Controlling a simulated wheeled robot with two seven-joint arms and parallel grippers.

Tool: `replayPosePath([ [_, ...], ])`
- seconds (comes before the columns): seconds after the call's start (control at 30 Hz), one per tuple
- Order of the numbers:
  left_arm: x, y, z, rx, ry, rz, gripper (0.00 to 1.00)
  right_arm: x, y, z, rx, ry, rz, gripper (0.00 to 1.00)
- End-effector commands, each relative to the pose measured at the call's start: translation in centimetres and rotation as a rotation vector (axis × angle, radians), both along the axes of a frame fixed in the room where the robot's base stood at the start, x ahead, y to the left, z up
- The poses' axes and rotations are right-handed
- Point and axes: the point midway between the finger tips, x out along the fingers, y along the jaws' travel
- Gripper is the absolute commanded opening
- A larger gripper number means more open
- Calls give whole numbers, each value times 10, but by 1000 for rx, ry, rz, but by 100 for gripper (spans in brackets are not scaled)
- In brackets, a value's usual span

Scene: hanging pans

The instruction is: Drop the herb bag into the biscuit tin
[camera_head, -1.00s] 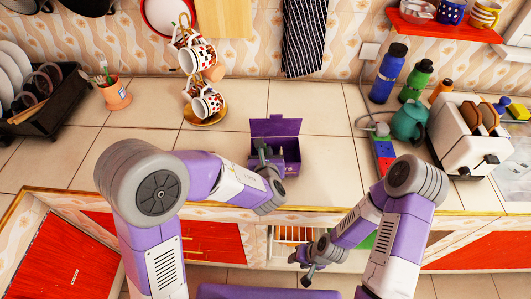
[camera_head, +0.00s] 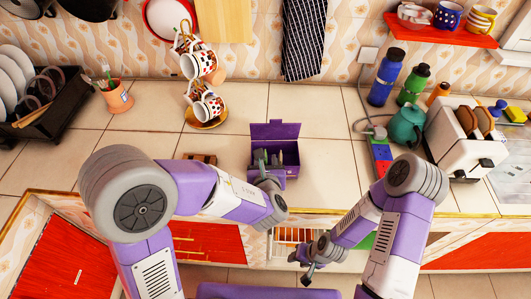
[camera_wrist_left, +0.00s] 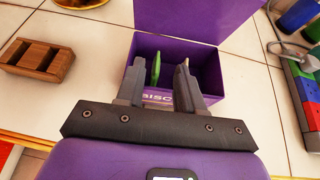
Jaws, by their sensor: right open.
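The purple biscuit tin (camera_head: 291,143) stands on the tiled counter with its lid up. It also shows in the left wrist view (camera_wrist_left: 213,70), with part of its lettering hidden by my gripper. My left gripper (camera_wrist_left: 160,78) reaches over the tin's near wall, fingertips in its mouth and spread apart. A thin green thing (camera_wrist_left: 155,62), probably the herb bag seen edge-on, is at the tin's opening between the fingers, closer to the left one. I cannot tell whether it touches the tin floor. My right gripper (camera_head: 306,266) is open and empty, low in front of the counter.
A wooden slotted block (camera_wrist_left: 40,58) lies left of the tin. A mug tree (camera_head: 206,115) stands behind left. A power strip (camera_head: 380,156), bottles, teapot (camera_head: 407,125) and toaster (camera_head: 460,145) stand to the right. The counter between tin and power strip is clear.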

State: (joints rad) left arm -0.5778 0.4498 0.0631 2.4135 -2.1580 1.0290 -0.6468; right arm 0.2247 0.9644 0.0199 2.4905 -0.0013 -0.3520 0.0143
Motion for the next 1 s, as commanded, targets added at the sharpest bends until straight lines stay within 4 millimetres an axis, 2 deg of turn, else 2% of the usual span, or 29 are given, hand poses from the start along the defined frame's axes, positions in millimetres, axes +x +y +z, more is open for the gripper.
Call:
replayPosePath([
  [0.03, -12, -1, 8, -1, -2, -4, 37, 0, 0, 3, 0, 0, 0, 41],
  [0.2, -42, -3, 22, 1, -1, -4, 37, 0, 0, 8, 0, 0, 0, 41],
  [0.4, -62, -5, 30, 0, -1, -2, 37, 0, 0, 9, 0, 0, 0, 41],
  [1.0, -65, -5, 31, 0, 1, 1, 37, 0, 0, 9, 0, 0, 0, 41],
])
